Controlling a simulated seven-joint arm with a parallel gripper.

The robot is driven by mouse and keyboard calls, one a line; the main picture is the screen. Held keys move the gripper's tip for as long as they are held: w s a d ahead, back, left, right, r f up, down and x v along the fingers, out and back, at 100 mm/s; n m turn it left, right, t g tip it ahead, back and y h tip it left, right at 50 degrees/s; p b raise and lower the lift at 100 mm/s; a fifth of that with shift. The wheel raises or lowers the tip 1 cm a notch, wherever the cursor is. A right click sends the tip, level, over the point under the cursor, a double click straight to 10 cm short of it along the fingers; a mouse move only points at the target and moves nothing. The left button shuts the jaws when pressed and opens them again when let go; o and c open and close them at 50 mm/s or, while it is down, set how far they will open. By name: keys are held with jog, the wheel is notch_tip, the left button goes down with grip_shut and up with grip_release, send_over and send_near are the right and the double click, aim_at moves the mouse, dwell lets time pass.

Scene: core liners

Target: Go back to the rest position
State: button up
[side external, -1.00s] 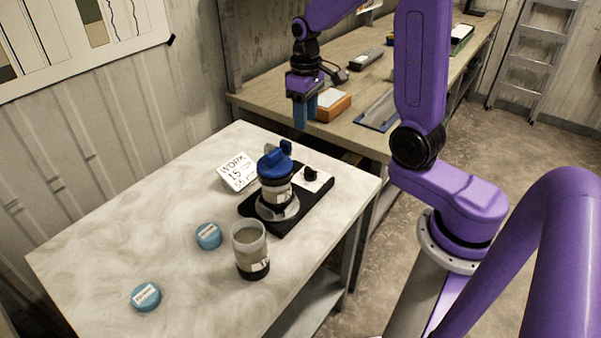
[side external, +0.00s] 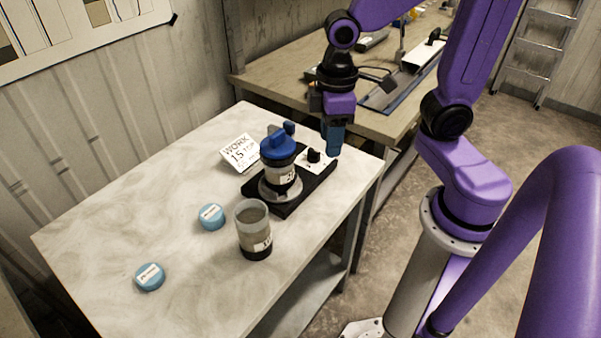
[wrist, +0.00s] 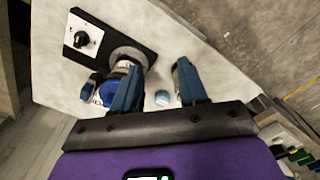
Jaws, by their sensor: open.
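My gripper (side external: 333,138) hangs in the air at the table's right edge, pointing down, beside and above the black base plate. In the wrist view its two blue fingers (wrist: 160,92) stand apart with nothing held between them. A jar with a blue lid (side external: 279,147) stands upright in the round holder on the black base plate (side external: 292,207), which carries a white panel with a black knob (side external: 314,156). The jar's blue lid (wrist: 108,91) also shows in the wrist view, partly hidden behind a finger.
Two blue caps (side external: 211,217) (side external: 149,277) lie on the table to the left. A wooden bench (side external: 262,80) with tools runs along the back.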

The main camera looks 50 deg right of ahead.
jog(key=s+n, duration=0.3)
jog(key=s, duration=0.7)
jog(key=shift+s+a+n, duration=0.15)
jog(key=shift+s+n, duration=0.25)
